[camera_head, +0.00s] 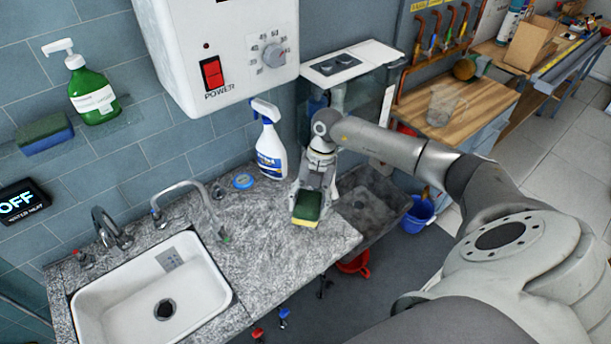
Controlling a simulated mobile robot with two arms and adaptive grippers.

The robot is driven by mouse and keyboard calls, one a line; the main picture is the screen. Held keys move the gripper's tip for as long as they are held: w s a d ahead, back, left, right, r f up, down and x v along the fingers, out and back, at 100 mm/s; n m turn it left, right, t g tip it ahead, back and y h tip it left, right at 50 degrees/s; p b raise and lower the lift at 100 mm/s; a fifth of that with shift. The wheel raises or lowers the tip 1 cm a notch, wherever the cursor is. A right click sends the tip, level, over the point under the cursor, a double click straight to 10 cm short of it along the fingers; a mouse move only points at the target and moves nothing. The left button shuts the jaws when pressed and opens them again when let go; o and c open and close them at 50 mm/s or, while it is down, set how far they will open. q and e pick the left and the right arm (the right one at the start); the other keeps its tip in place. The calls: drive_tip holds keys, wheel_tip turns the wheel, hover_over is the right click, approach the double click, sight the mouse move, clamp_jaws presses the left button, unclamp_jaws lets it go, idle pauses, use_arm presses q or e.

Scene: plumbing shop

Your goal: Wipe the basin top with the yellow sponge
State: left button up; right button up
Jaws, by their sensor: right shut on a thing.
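The yellow sponge (306,209), with a dark green face on top and a yellow edge below, is held at the right end of the grey speckled basin top (262,232). My right gripper (310,190) points down and is shut on the sponge. The sponge is low over the stone near its right edge; I cannot tell whether it touches. The white basin (150,294) is set into the top at the left. My left gripper is not in view.
A spray bottle (269,140) and a small blue disc (243,181) stand behind the sponge. Curved taps (190,199) rise behind the basin. A second sponge (45,134) and a green soap bottle (93,92) sit on wall shelves. A grey sink (372,205) and blue bucket (418,217) are right.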

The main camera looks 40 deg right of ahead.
drive_tip(key=shift+d, duration=0.2)
drive_tip(key=s+r+p, duration=0.8)
drive_tip(key=s, duration=0.2)
idle(0.5)
idle(0.7)
